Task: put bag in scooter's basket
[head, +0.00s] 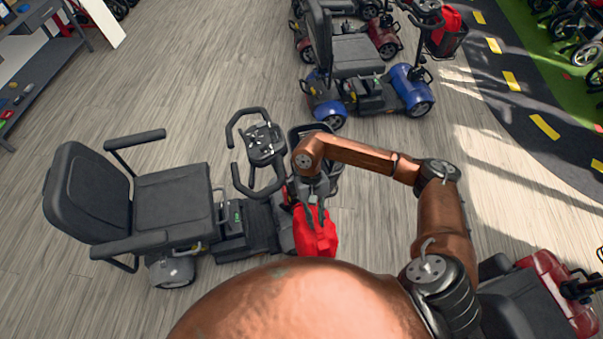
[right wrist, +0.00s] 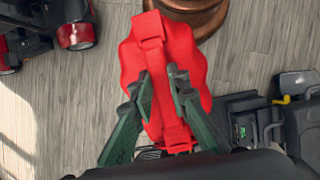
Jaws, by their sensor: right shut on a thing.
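A red bag (head: 316,236) hangs from my right gripper (head: 318,210), beside the front of the nearest scooter (head: 172,197). In the right wrist view, the gripper's dark green fingers (right wrist: 160,82) are closed on the red bag (right wrist: 185,52) around its strap. The scooter's dark basket (head: 335,180) is just beyond the handlebars, partly hidden by my right forearm and wrist. The bag is outside the basket, on the near side of it. My left gripper is not in view.
A blue scooter (head: 412,90) stands farther back, with another red bag (head: 447,32) in its front basket. A red scooter (head: 548,285) is at the lower right. Grey shelves (head: 45,75) stand at upper left. Wooden floor is clear between the scooters.

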